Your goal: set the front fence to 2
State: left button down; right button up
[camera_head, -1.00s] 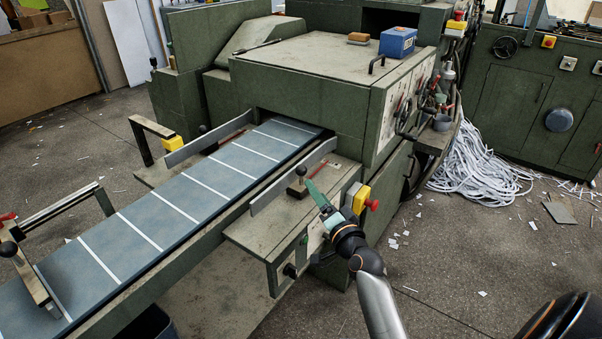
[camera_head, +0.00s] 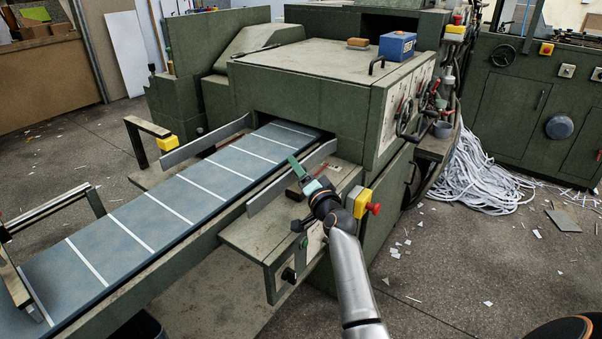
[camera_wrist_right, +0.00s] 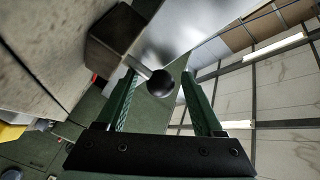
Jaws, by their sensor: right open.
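The front fence (camera_head: 268,196) is a grey metal strip along the near side of the blue belt (camera_head: 188,196). Its dark block (camera_head: 293,191) sits behind it on the green side table and is partly covered by my right gripper (camera_head: 299,168). In the right wrist view, the black ball knob (camera_wrist_right: 160,83) on a short stem lies between the two green fingers of my open right gripper (camera_wrist_right: 160,100), with gaps on both sides. The block (camera_wrist_right: 118,40) and shiny fence plate (camera_wrist_right: 195,25) show beyond. I cannot read any scale number. My left gripper is out of view.
The back fence (camera_head: 205,140) stands across the belt. A yellow box with a red button (camera_head: 362,203) is close to the right of my right wrist. The green machine housing (camera_head: 300,95) rises behind. Paper strips (camera_head: 480,175) lie on the floor.

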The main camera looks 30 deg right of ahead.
jog(key=shift+c, duration=0.3)
grip_shut()
jog(key=shift+a, duration=0.1)
jog(key=shift+a+f, duration=0.15)
dwell(0.8)
